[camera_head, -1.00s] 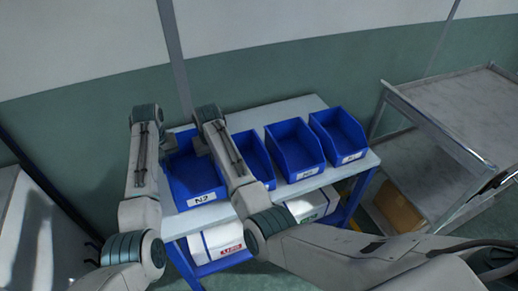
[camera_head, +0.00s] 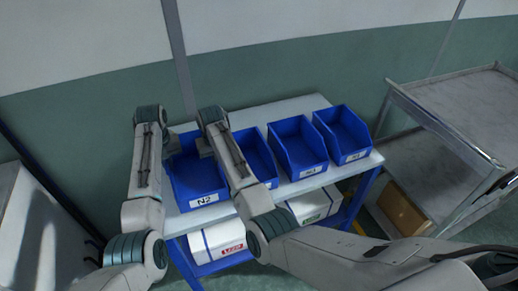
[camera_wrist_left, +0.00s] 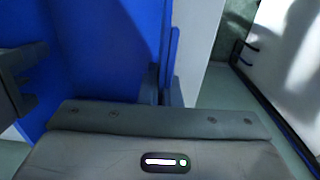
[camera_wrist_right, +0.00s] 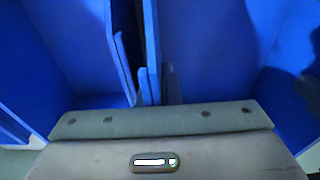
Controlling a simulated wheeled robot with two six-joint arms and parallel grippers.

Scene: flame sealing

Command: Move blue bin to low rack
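A blue bin labelled N2 (camera_head: 200,185) stands at the left end of a row of blue bins on a light-topped table. My left gripper (camera_head: 170,145) is at its left wall; in the left wrist view its fingers (camera_wrist_left: 164,88) appear closed around that wall. My right gripper (camera_head: 205,147) is at its right wall; in the right wrist view its fingers (camera_wrist_right: 153,88) appear closed around the wall, close beside the neighbouring bin. The fingertips are partly hidden. A low metal rack (camera_head: 445,140) with a grey top and lower shelf stands at the right.
Other blue bins (camera_head: 298,148) stand close on the right of N2, one partly behind my right arm. White boxes (camera_head: 215,242) sit on the table's lower shelf. A brown box (camera_head: 402,212) is on the rack's lower level. The rack's top is clear.

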